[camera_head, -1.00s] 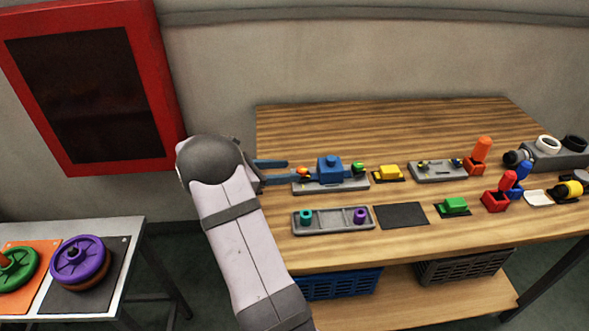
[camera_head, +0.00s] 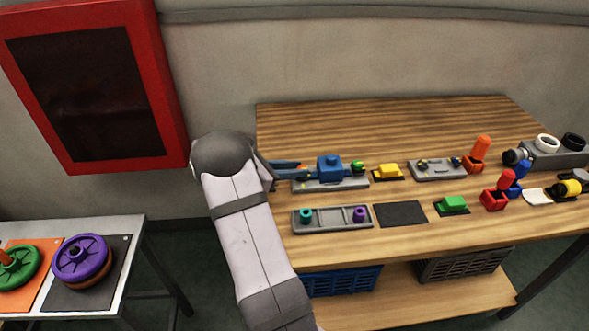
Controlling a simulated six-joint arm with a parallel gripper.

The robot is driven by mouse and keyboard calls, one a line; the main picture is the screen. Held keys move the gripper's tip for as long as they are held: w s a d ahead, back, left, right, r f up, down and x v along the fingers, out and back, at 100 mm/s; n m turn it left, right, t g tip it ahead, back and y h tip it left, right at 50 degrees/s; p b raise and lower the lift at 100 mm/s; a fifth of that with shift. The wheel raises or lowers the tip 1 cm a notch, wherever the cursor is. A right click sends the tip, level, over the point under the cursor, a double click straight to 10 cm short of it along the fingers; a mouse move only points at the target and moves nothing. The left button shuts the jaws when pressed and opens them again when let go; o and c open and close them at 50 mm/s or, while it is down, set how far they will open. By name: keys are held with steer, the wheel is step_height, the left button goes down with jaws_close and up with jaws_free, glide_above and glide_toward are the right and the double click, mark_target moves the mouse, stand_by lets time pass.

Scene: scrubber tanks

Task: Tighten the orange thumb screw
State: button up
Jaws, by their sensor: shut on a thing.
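A grey fixture plate (camera_head: 325,185) on the wooden table carries a blue block (camera_head: 330,168) with a round blue knob on top. A green screw (camera_head: 357,167) sits at the block's right side. My gripper (camera_head: 303,171) reaches in from the left with its blue fingers at the block's left side. It is shut on the orange thumb screw (camera_head: 305,172). Only a sliver of the screw shows between the fingers, so its depth in the block cannot be told.
A grey tray (camera_head: 332,222) with teal and purple knobs lies in front. A yellow block (camera_head: 388,171), a dark mat (camera_head: 401,214), a green block (camera_head: 453,204) and a grey plate (camera_head: 437,172) lie to the right. The table's back is clear.

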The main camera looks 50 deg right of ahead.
steer(key=shift+w+m+g, duration=0.15)
steer(key=shift+m+g, duration=0.45)
steer(key=shift+w+d+m+g+y, duration=0.15)
steer(key=shift+w+m+g+y, duration=0.1)
steer(key=shift+m+g+y, duration=0.75)
steer(key=shift+m+g, duration=0.3)
steer(key=shift+w+d+m+g+y+b, duration=0.1)
steer(key=shift+m+g+y+b, duration=0.2)
steer(key=shift+m+g+y, duration=0.15)
steer(key=shift+w+d+m+g+y+b, duration=0.1)
steer(key=shift+m+g+y+b, duration=0.25)
steer(key=shift+m+g, duration=0.15)
steer(key=shift+r+m+g, duration=0.1)
steer(key=shift+m+g, duration=0.15)
steer(key=shift+m, duration=0.1)
steer(key=o, duration=1.1)
step_height(320, 180, up, 10)
